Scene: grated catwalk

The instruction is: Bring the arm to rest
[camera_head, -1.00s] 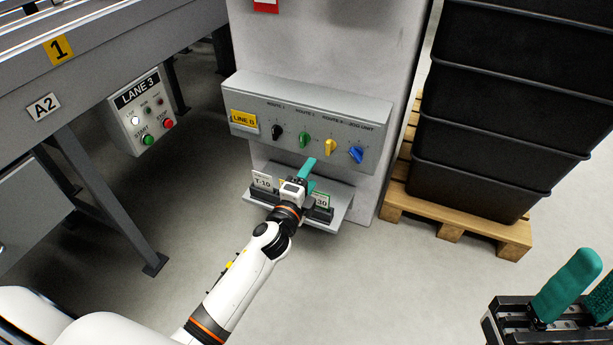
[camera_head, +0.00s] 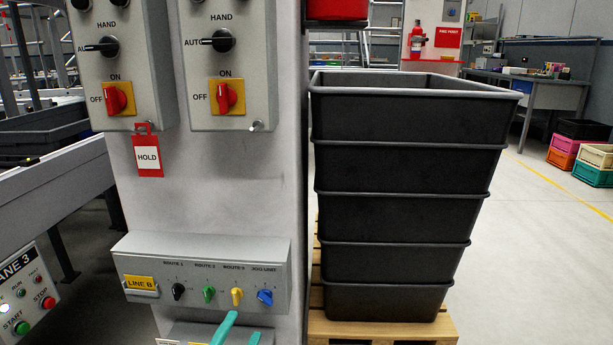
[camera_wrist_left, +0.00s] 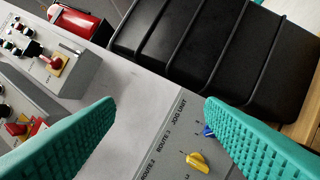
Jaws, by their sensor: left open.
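My left gripper (camera_head: 239,334) shows only as two teal fingertips at the bottom edge of the head view, just below the LINE B selector panel (camera_head: 205,262). The fingers are apart with nothing between them. In the left wrist view the gripper (camera_wrist_left: 159,101) is open, with the panel's yellow knob (camera_wrist_left: 197,161) and blue knob (camera_wrist_left: 208,131) showing near the right finger. In the head view the panel has black (camera_head: 178,291), green (camera_head: 208,294), yellow (camera_head: 237,296) and blue (camera_head: 265,297) knobs. The rest of my left arm is out of view. My right gripper is not in view.
Upper switch boxes (camera_head: 222,65) and a red HOLD tag (camera_head: 148,158) are on the grey column (camera_head: 225,190). A stack of black bins (camera_head: 400,170) stands on a wooden pallet (camera_head: 385,330) to the right. The LANE 3 box (camera_head: 25,292) is at the left. Open floor lies at far right.

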